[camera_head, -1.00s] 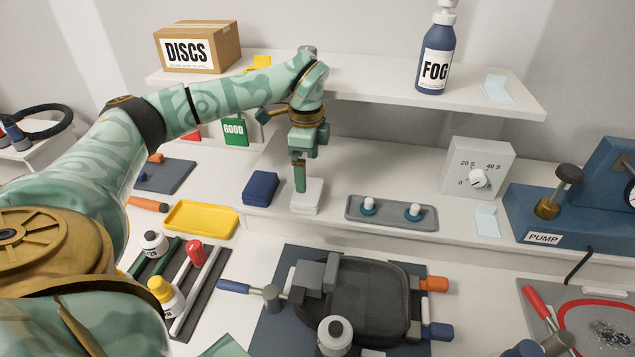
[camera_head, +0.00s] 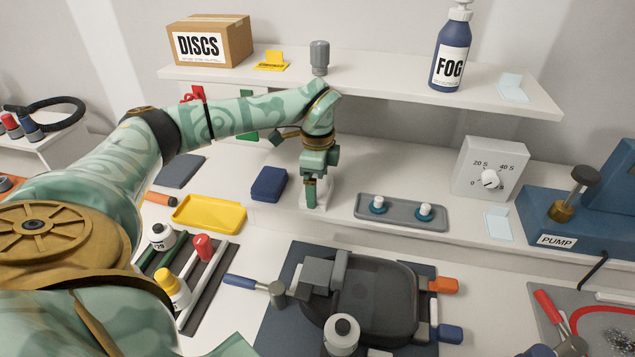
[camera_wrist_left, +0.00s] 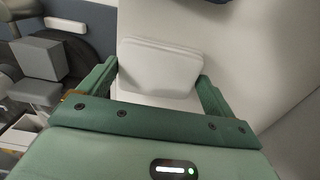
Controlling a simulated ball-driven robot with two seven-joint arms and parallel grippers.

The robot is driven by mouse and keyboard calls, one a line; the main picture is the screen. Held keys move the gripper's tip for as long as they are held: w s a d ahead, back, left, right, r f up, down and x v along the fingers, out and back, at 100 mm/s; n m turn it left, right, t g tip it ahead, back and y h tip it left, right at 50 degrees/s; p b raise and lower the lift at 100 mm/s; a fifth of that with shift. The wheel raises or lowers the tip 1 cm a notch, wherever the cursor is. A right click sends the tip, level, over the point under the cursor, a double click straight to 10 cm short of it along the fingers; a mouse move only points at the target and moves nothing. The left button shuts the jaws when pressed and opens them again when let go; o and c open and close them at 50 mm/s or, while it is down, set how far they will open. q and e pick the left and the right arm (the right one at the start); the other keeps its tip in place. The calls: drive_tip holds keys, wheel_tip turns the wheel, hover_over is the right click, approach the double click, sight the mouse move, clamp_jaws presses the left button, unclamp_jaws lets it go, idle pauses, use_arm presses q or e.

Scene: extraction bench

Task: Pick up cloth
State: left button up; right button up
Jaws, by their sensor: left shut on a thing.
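A white folded cloth (camera_head: 323,197) is on the bench's rear ledge, right of a dark blue folded cloth (camera_head: 269,184). My left gripper (camera_head: 311,203) points down at the white cloth and is shut on it. In the left wrist view the white cloth (camera_wrist_left: 160,65) sits between the two green fingers (camera_wrist_left: 155,88). The fingers hide part of it in the head view. I cannot tell whether it is clear of the surface. My right gripper does not show.
A grey tray with two white-topped knobs (camera_head: 401,212) lies right of the white cloth. A yellow tray (camera_head: 208,214) is at left front. A shelf (camera_head: 390,88) overhangs behind, carrying a DISCS box (camera_head: 209,41) and a FOG bottle (camera_head: 450,50). A dark pan-like fixture (camera_head: 375,300) stands in front.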

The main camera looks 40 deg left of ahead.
sight(318, 185)
use_arm(q)
drive_tip(key=shift+r, duration=0.3)
wheel_tip(318, 185, up, 2)
drive_tip(key=shift+r+p, duration=0.2)
drive_tip(key=shift+p, duration=0.15)
drive_tip(key=s+d+r+p, duration=0.1)
drive_tip(key=s+d+r, duration=0.7)
drive_tip(key=d+r, duration=0.2)
drive_tip(key=shift+s+d, duration=0.4)
